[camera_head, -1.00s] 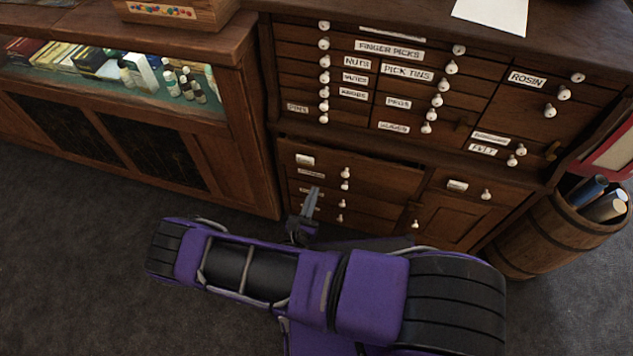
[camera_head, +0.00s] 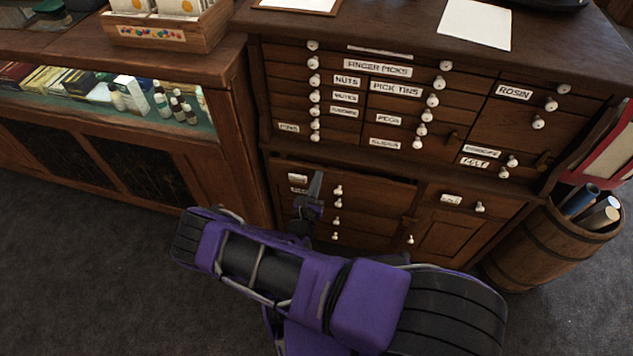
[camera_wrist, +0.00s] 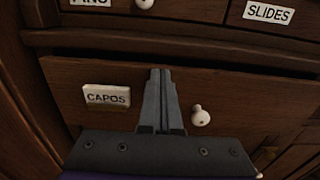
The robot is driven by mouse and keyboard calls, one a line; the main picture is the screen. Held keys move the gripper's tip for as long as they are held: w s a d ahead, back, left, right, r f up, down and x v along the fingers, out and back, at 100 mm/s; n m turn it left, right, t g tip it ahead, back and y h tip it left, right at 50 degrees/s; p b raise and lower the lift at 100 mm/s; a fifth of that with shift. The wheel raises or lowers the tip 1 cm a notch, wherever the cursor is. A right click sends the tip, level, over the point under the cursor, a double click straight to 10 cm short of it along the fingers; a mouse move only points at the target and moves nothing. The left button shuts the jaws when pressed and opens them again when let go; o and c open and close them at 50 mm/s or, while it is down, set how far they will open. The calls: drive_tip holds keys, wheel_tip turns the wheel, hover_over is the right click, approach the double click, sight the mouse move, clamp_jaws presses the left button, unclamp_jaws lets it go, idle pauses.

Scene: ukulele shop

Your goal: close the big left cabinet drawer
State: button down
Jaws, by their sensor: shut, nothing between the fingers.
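The big left drawer (camera_head: 375,193) is the wide top one in the lower left of the cabinet. It has a white knob and a label reading CAPOS (camera_wrist: 107,98) in the wrist view. Its front (camera_wrist: 240,97) appears to stand slightly out from the frame, tilted in the picture; how far is hard to tell. My gripper (camera_head: 316,178) is shut and empty, its fingertips in front of the drawer's left part. In the wrist view the closed fingers (camera_wrist: 160,75) point at the front between the label and the white knob (camera_wrist: 201,116). Contact cannot be told.
Small labelled drawers (camera_head: 385,70) fill the cabinet above, under an overhanging ledge. A small door (camera_head: 450,232) is at lower right. A barrel with rolls (camera_head: 550,240) stands at right, and a glass display case (camera_head: 110,110) at left. Carpet is open at lower left.

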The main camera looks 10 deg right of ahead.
sight(320, 167)
drive_tip(key=b+x, duration=0.1)
drive_tip(key=x, duration=0.3)
drive_tip(key=shift+f, duration=0.15)
drive_tip(key=shift+w+r, duration=0.3)
